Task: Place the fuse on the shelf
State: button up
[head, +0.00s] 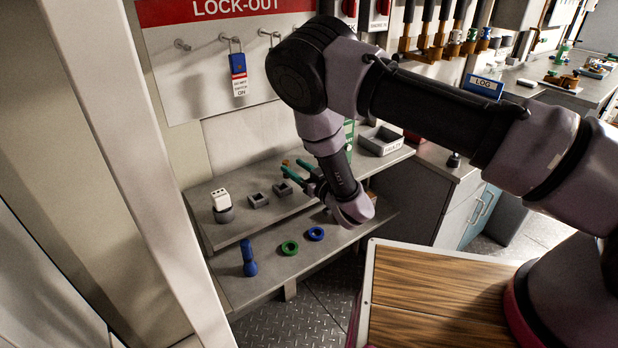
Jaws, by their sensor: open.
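My gripper (293,168) has teal fingers and is open over the back right of the upper grey shelf (232,232). A small orange-brown item (287,162) shows at the fingertips; I cannot tell whether it touches them or whether it is the fuse. A white block (221,199) with dark marks on top sits upright in a dark round holder at the shelf's left; it may also be the fuse. Two square grey holders (257,199) stand between it and my gripper. My arm hides the shelf's right part.
A lower ledge (268,268) holds a blue handle-like piece (248,258), a green ring (289,247) and a blue ring (315,233). A grey tray (380,140) stands behind my wrist. A pale post (130,150) rises at left.

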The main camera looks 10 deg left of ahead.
jog(key=v, duration=0.8)
jog(key=shift+s+d, duration=0.1)
jog(key=shift+d, duration=0.1)
jog(key=shift+s+d, duration=0.45)
